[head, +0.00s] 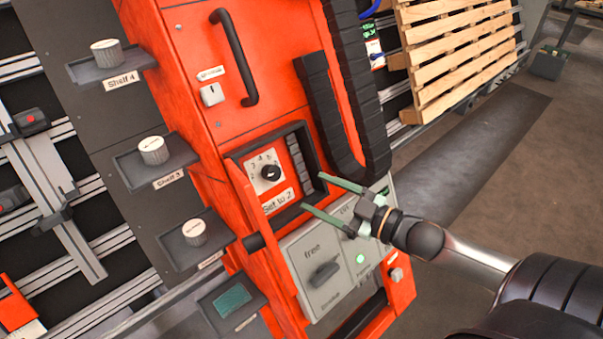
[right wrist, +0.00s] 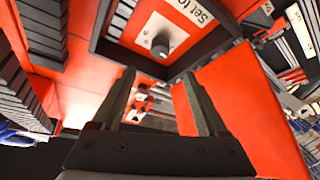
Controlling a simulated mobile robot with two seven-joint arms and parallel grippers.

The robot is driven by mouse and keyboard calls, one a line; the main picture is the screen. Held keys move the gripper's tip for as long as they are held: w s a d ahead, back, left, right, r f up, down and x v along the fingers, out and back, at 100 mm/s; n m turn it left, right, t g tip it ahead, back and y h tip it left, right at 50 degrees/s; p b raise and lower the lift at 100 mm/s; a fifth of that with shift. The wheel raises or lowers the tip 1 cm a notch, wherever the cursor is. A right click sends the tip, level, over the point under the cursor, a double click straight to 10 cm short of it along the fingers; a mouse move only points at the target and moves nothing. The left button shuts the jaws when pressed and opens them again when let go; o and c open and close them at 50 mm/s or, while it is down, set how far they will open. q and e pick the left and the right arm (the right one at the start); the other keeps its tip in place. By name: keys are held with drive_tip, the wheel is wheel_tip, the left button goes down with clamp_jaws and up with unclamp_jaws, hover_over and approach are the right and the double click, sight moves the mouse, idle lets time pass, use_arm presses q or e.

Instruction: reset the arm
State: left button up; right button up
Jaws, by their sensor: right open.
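My right gripper (head: 314,195) is open in the head view, its two green-grey fingers apart and pointing left at the orange cabinet (head: 187,50). It is in front of the recessed dial panel, and I see nothing between the fingers. In the right wrist view the open fingers (right wrist: 160,100) point toward the recess. A black dial knob (head: 270,172) sits on a white numbered plate there; it also shows in the right wrist view (right wrist: 161,46). My left gripper is not in view.
A grey switch box (head: 310,255) with a rotary switch and a lit green lamp is below the recess. Small shelves with knobs, such as Shelf 3 (head: 165,178), are at left. A black cable chain (head: 330,115) hangs at upper right. Wooden pallets (head: 455,50) stand behind. Floor at right is open.

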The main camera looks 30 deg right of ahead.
drive_tip(key=s+a+f+m+g+h+p, duration=0.1)
drive_tip(key=s+a+f+m+g+h, duration=0.15)
drive_tip(key=f, duration=0.45)
drive_tip(key=s+a+f+m+g+h+p, duration=0.1)
drive_tip(key=s+f+m+h, duration=0.2)
drive_tip(key=f, duration=0.4)
drive_tip(key=s+a+f+m+g+y, duration=0.1)
drive_tip(key=s+a+f+m+g, duration=0.1)
drive_tip(key=s+a+f, duration=0.6)
drive_tip(key=shift+s+a+f+g+p, duration=0.2)
drive_tip(key=shift+a+f+g+p, duration=0.15)
drive_tip(key=shift+a+f+g, duration=0.6)
drive_tip(key=shift+a+r+t, duration=0.2)
drive_tip(key=shift+t, duration=0.1)
